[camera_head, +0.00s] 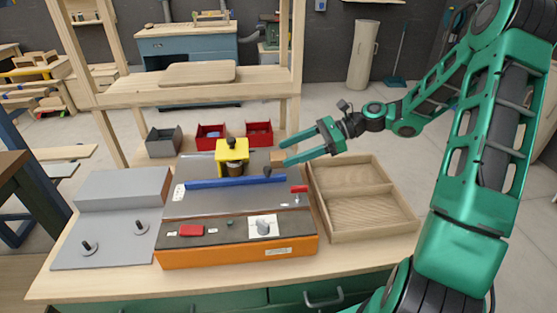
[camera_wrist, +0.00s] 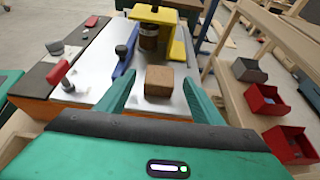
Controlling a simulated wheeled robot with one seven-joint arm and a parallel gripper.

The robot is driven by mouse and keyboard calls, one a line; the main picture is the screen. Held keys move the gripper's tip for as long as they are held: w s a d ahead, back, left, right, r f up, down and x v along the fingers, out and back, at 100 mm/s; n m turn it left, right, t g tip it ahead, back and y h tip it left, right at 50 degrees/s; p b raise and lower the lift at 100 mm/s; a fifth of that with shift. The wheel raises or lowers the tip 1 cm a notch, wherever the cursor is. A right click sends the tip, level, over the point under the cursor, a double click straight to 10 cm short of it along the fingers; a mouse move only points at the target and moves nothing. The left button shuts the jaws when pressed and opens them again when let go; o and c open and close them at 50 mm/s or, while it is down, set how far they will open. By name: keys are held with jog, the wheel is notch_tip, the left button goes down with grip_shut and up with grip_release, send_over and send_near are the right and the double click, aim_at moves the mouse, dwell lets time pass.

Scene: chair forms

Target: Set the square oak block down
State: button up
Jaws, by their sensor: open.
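The square oak block (camera_wrist: 159,82) is a small brown cube. In the wrist view it appears to sit on the grey metal top of the machine, near the yellow guard (camera_wrist: 158,14) and the blue fence (camera_wrist: 125,61). My gripper (camera_wrist: 160,78) is open, with one green finger on each side of the block and a visible gap at both sides. In the head view my gripper (camera_head: 283,153) is over the right side of the machine top (camera_head: 215,204).
A wooden tray with two compartments (camera_head: 372,228) stands right of the orange-based machine (camera_head: 240,252). A grey panel with two dark knobs (camera_head: 115,232) lies at left. Red bins (camera_head: 259,134) and a grey bin (camera_head: 163,142) stand behind, below a wooden shelf (camera_head: 200,90).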

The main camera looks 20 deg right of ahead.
aim_at(281, 155)
jog(key=x, duration=0.4)
jog(key=shift+a+f, duration=0.15)
jog(key=c, duration=1.2)
